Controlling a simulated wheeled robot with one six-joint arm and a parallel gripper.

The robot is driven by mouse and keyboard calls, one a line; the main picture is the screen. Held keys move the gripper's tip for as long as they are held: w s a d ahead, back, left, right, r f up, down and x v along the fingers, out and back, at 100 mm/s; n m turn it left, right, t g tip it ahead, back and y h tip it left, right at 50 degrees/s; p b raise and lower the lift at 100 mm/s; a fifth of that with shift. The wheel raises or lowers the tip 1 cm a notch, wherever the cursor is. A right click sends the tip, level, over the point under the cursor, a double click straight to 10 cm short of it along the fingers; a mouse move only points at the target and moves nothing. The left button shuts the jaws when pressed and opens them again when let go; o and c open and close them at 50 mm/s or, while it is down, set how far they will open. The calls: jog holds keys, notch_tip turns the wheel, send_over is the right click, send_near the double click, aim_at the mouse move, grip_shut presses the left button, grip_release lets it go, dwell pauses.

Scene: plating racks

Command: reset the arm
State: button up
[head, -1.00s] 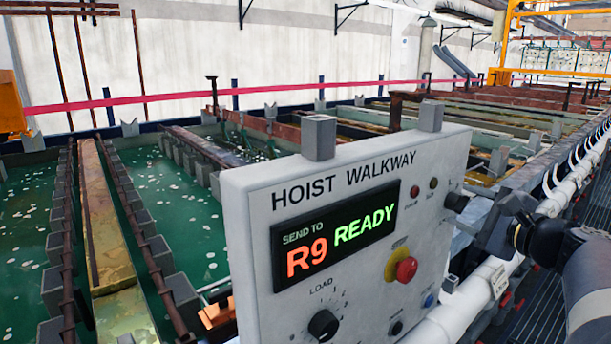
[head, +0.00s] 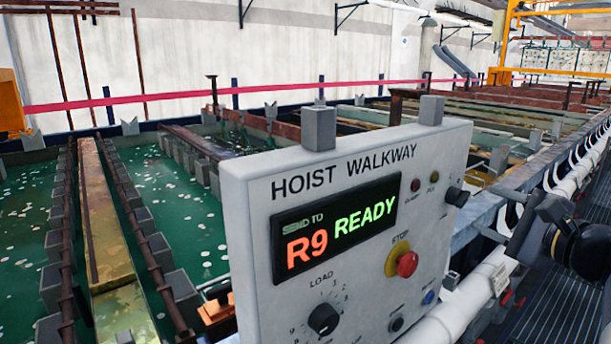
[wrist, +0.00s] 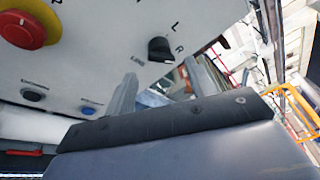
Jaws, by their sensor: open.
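My gripper (head: 504,222) is at the right of the head view, beside the right edge of the grey control panel (head: 250,215). In the wrist view my gripper (wrist: 160,88) is open, its two fingers apart with nothing held between them. A black selector knob (head: 456,196) is on the panel near its right edge, and the fingers are apart from it in the head view. In the wrist view the knob (wrist: 160,48) shows beyond the fingers. The panel display (head: 335,228) reads "SEND TO R9 READY".
The panel also bears a red stop button (head: 407,264) on a yellow base and a black load dial (head: 323,319). White pipes (head: 440,325) run along the tanks at right. A dark grated walkway (head: 560,315) lies below my arm. Green tanks (head: 180,210) lie behind the panel.

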jog(key=p+x, duration=0.1)
jog(key=x, duration=0.5)
jog(key=shift+w+a+r, duration=0.1)
jog(key=shift+w+a, duration=0.05)
jog(key=shift+w+f+b, duration=0.1)
jog(key=shift+f+b, duration=0.35)
jog(key=shift+b, duration=0.15)
jog(key=shift+n+t+b, duration=0.4)
jog(key=shift+n+b, duration=0.5)
jog(key=n+t+b, duration=0.1)
jog(key=n+b, duration=0.2)
jog(key=shift+n+b, duration=0.3)
jog(key=shift+n, duration=0.1)
jog(key=n+y+b, duration=0.3)
jog(key=n+b, duration=0.2)
jog(key=n, duration=0.2)
send_near(464, 204)
jog(key=shift+w+a+f+t, duration=0.2)
jog(key=shift+f+t, duration=0.1)
jog(key=shift+t, duration=0.1)
jog(key=shift+h+p, duration=0.35)
jog(key=shift+h, duration=0.05)
